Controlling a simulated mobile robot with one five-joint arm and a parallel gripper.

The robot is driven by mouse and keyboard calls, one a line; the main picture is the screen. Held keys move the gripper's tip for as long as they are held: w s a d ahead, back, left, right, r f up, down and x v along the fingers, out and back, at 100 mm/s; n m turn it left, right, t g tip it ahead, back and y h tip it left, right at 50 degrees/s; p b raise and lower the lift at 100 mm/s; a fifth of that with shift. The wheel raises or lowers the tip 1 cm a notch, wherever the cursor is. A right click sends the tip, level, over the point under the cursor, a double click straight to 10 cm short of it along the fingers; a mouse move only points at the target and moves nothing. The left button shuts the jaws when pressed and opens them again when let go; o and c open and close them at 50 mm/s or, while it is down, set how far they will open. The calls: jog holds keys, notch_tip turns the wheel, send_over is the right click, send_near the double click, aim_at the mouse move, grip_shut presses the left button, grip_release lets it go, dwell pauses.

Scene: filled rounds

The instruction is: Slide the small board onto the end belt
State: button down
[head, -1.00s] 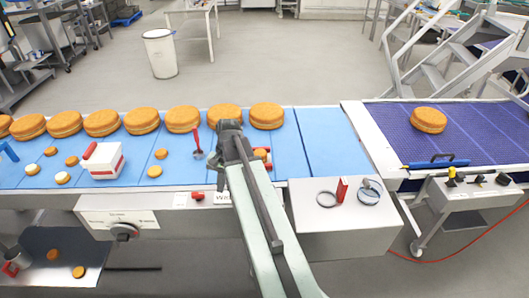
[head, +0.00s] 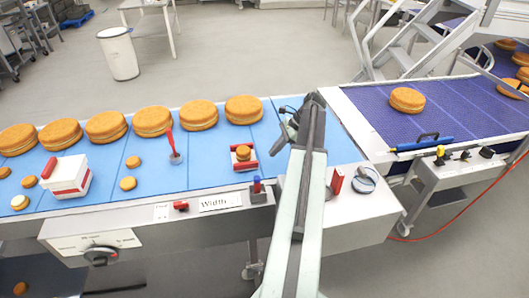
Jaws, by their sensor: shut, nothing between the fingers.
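A small red board (head: 235,163) with a small round cake (head: 243,152) on it lies on the blue belt (head: 205,170), left of my gripper. My gripper (head: 286,133) is shut and empty above the right part of the blue belt, apart from the board. Its fingertips are small and dark, partly hard to make out. The purple belt (head: 375,112) stands to the right, with one large round cake (head: 407,100) near its left end and several more at the far right.
A row of large cakes (head: 198,114) lines the blue belt's far side. A red upright tool (head: 172,145), a white-and-red box (head: 66,177) and small cakes stand left of the board. A blue bar with a black handle (head: 418,145) lies at the purple belt's near edge.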

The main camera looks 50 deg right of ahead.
aim_at(246, 162)
jog(key=w+a, duration=0.4)
jog(key=a, duration=0.1)
jog(key=w+a, duration=0.2)
jog(key=a, duration=0.1)
jog(key=shift+w, duration=0.2)
jog(key=shift+f+b, duration=0.7)
jog(key=shift+d+f, duration=0.1)
jog(key=shift+s, duration=0.2)
